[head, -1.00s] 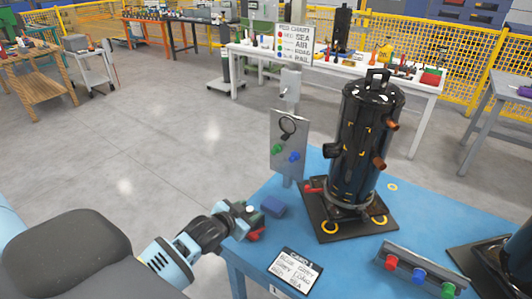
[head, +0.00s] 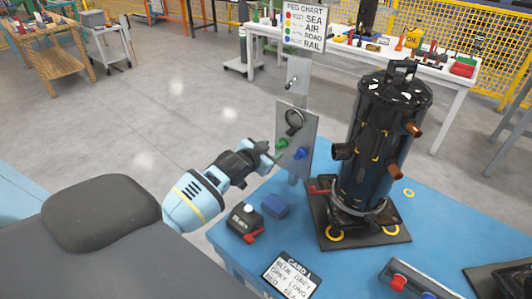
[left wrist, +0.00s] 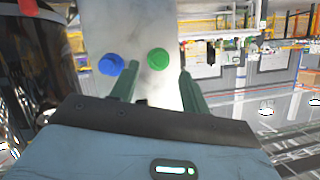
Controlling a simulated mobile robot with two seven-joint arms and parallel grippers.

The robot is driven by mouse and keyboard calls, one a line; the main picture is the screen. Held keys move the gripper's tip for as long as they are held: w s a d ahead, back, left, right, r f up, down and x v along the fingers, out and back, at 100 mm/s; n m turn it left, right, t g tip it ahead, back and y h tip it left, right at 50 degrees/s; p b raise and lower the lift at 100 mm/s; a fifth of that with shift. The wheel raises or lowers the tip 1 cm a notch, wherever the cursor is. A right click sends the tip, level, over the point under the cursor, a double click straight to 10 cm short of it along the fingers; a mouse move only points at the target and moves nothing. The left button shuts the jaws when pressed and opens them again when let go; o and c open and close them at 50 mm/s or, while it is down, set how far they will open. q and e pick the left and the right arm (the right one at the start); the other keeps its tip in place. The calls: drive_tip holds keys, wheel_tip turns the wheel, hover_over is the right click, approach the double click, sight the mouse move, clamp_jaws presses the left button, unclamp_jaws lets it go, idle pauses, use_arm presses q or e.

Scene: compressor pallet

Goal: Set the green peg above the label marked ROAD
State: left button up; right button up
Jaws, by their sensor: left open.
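My left gripper (head: 272,152) is at the panel's left side, close to the green one. In the left wrist view its two fingers (left wrist: 158,88) are apart, with the green piece (left wrist: 158,58) between and beyond them and the blue piece (left wrist: 110,65) to the left. I cannot tell whether they touch. The peg chart (head: 304,27) lists SEA, AIR, ROAD and RAIL beside coloured dots. My right gripper is not in view.
A black compressor (head: 384,140) stands on a dark plate right of the panel. A control box (head: 244,218), a blue block (head: 276,205) and a card (head: 292,275) lie near the front. A rail (head: 415,283) with a red peg (head: 398,283) is cut off below.

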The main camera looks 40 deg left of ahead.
sight(278, 147)
use_arm(q)
drive_tip(key=shift+b+x, duration=0.3)
drive_tip(key=shift+x, duration=1.85)
drive_tip(key=shift+c, duration=0.5)
clamp_jaws()
